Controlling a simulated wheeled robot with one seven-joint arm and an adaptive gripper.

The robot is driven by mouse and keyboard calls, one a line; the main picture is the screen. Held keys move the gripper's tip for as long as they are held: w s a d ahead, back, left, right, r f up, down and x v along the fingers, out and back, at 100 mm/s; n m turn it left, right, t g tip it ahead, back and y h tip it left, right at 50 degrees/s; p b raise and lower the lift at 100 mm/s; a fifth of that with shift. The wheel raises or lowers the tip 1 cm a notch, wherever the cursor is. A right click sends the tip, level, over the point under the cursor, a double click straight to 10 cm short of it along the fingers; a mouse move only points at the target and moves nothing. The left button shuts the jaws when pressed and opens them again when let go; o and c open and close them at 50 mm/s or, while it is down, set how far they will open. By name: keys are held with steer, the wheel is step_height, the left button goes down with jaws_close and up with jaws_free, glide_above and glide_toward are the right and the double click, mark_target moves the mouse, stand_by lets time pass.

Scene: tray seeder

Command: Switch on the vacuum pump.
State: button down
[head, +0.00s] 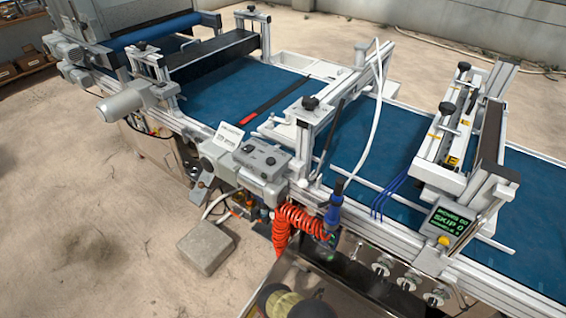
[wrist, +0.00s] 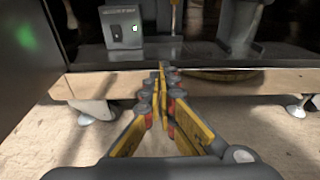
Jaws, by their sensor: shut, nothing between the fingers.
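My gripper (wrist: 161,72) is shut and empty in the wrist view, its yellow and grey fingers pointing away from the camera and their tips together. I cannot tell whether this box is the vacuum pump's switch. I cannot pick out the pump for sure in either view, and I cannot make out the gripper's fingers in the head view.
The seeder's blue belt (head: 225,92) crosses the head view. A display (head: 449,222) reads "SKIP 0", beside a yellow button (head: 443,241). Several knobs (head: 383,265) line the front. An orange coiled hose (head: 282,225) hangs there. A dark panel (wrist: 30,60) fills the wrist view's left.

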steer(key=s+d+r+m+g+h, duration=0.45)
steer(key=s+d+g, duration=0.3)
steer(key=s, duration=0.25)
steer(key=a+r+m+g+y+p, duration=0.1)
steer(key=a+r+m+g+y, duration=0.35)
steer(key=r, duration=1.05)
steer(key=a+r+m+g+y+p, duration=0.15)
steer(key=r+m, duration=0.55)
steer(key=r, duration=0.8)
steer(key=a+r+m+g+y+p, duration=0.1)
steer(key=a+r+m+g+y, duration=0.3)
steer(key=r, duration=1.1)
steer(key=s+d+r+m+t+y+p, duration=0.1)
steer(key=s+r+m+t, duration=0.2)
steer(key=r, duration=0.9)
steer(key=s+d+r+m+t+y+p, duration=0.1)
steer(key=s+d+r+m+t+y, duration=0.1)
steer(key=r, duration=1)
steer(key=s+d+r+m+t+y+p, duration=0.1)
steer(key=s+d+r+m+t, duration=0.1)
steer(key=r, duration=1)
steer(key=s+m+t, duration=0.1)
steer(key=m+t, duration=0.1)
steer(key=t, duration=0.1)
steer(key=shift+s+p, duration=0.3)
steer(key=shift+s, duration=0.1)
